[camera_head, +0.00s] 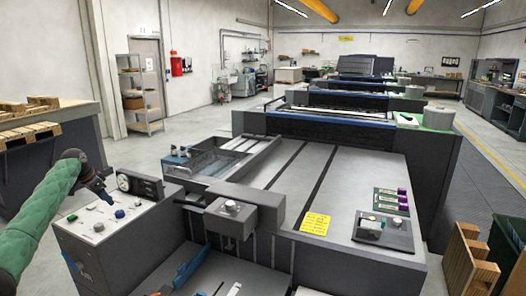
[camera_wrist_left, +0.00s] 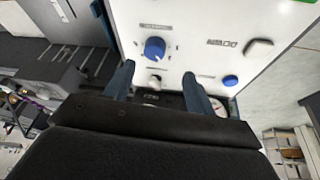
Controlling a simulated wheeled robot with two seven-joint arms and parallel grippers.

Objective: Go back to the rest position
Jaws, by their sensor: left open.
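My left arm, in a green sleeve, comes in from the left in the head view. Its left gripper (camera_head: 106,198) points down at the control panel (camera_head: 140,222) of the press. In the left wrist view the two dark blue fingers of the left gripper (camera_wrist_left: 158,84) stand apart with nothing held between them. Beyond them is the white panel face with a blue knob (camera_wrist_left: 154,48), a white toggle (camera_wrist_left: 154,81) and a smaller blue button (camera_wrist_left: 230,80). Whether a fingertip touches the panel cannot be told. My right gripper is not in view.
A round gauge (camera_head: 124,182) stands at the panel's back edge, close to my gripper. The grey press bed (camera_head: 345,185) carries a yellow note (camera_head: 315,223) and a small dark tray (camera_head: 383,232). A bench with pallets (camera_head: 30,132) stands left. Open floor lies behind the panel.

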